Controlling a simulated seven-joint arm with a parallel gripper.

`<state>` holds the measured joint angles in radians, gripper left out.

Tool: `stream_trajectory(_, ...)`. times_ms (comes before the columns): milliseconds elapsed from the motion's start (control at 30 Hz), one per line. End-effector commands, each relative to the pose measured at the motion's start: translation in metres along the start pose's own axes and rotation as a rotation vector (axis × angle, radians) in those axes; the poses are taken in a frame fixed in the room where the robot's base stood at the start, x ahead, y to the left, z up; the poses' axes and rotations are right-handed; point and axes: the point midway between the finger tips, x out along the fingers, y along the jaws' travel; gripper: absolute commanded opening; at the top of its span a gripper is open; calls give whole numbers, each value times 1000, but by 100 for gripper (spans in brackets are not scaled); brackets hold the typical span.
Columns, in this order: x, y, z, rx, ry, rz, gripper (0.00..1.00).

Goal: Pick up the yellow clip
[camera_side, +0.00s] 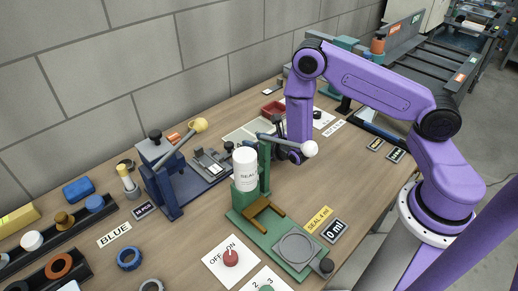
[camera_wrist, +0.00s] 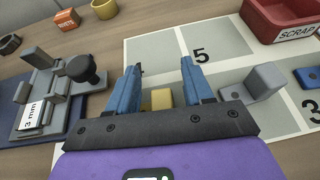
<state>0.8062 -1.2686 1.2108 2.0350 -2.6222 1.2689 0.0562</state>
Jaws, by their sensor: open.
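A small yellow block (camera_wrist: 161,99), which looks like the yellow clip, sits on the light marked mat (camera_wrist: 150,50) in the wrist view. It shows between the bases of my gripper's blue fingers, and its lower part is hidden by the dark gripper bar. My gripper (camera_wrist: 160,68) is open, with a clear gap between the fingertips and nothing visibly held. I cannot tell its height above the block. In the side view my gripper's fingers and the yellow block are hidden behind the green press (camera_side: 265,172).
A grey block (camera_wrist: 264,80) and a blue block (camera_wrist: 308,77) lie to the right. A red scrap tray (camera_wrist: 285,22) stands at the upper right. A blue-grey fixture marked 3 mm (camera_wrist: 35,115) is close on the left. The green press has a white-knobbed lever (camera_side: 309,149).

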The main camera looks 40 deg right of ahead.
Motion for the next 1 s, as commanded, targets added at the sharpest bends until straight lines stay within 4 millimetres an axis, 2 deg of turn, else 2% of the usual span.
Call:
stream_trajectory(300, 5, -1, 0, 0, 1, -1, 51)
stream_trajectory(367, 5, 0, 0, 0, 1, -1, 35)
stream_trajectory(400, 5, 0, 0, 0, 1, -1, 22)
stream_trajectory(467, 5, 0, 0, 0, 1, -1, 2)
stream_trajectory(500, 5, 0, 0, 0, 1, 0, 0)
stream_trajectory(1000, 3, 0, 5, 1, 0, 0, 0)
